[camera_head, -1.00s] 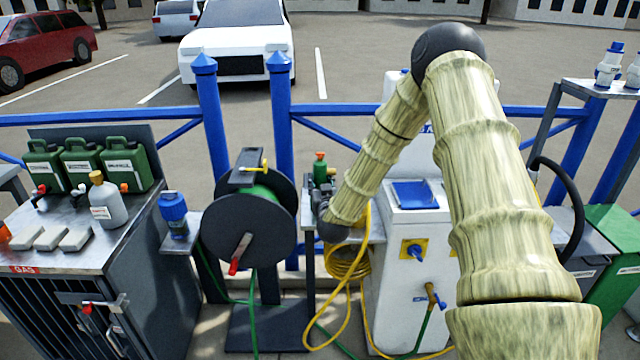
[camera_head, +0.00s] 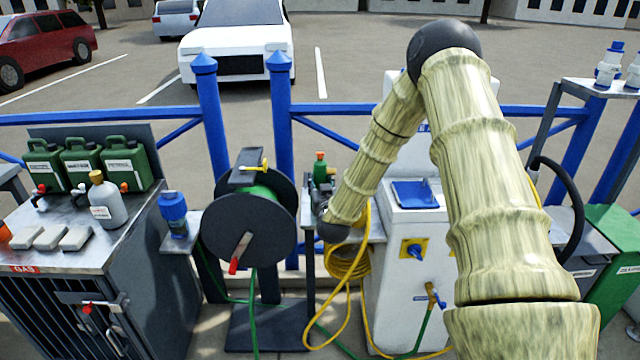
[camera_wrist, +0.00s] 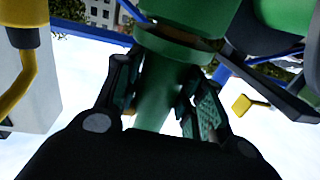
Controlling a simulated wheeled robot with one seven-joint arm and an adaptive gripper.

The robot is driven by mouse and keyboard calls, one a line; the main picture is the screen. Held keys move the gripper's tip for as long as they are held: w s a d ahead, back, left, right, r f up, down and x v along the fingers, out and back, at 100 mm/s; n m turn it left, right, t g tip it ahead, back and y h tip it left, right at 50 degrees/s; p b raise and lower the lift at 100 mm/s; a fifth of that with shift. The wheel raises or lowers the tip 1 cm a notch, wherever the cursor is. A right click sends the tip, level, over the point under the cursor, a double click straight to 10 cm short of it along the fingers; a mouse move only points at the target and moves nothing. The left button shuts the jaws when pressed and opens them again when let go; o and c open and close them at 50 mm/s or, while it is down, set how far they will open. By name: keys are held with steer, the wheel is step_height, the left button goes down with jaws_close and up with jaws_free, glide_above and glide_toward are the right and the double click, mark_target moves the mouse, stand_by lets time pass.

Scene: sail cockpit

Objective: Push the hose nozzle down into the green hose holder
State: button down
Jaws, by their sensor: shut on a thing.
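In the wrist view, my gripper (camera_wrist: 165,105) is shut on the narrow green body of the hose nozzle (camera_wrist: 158,88), one finger on each side. The nozzle meets the tan rim of a wider green cylinder, which looks like the green hose holder (camera_wrist: 190,15). I cannot tell how far the nozzle sits inside it. In the head view, my gripper (camera_head: 322,205) is between the hose reel and the white pedestal. A green piece with an orange top (camera_head: 320,168) shows just behind it; I cannot tell which part it is.
The black hose reel (camera_head: 248,222) stands close on the left. The white pedestal (camera_head: 400,265) is close on the right, with a yellow hose coil (camera_head: 347,265) beside it. A blue rail (camera_head: 350,111) runs behind. A second green body (camera_wrist: 285,15) lies close in the wrist view.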

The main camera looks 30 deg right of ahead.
steer(key=shift+f+b, duration=0.35)
steer(key=shift+f, duration=0.15)
steer(key=c, duration=1.2)
jaws_free()
steer(key=shift+o, duration=0.2)
steer(key=shift+s, duration=0.15)
steer(key=v, duration=1)
steer(key=shift+s+a+p, duration=0.2)
steer(key=shift+s+p, duration=0.15)
steer(key=shift+p, duration=0.1)
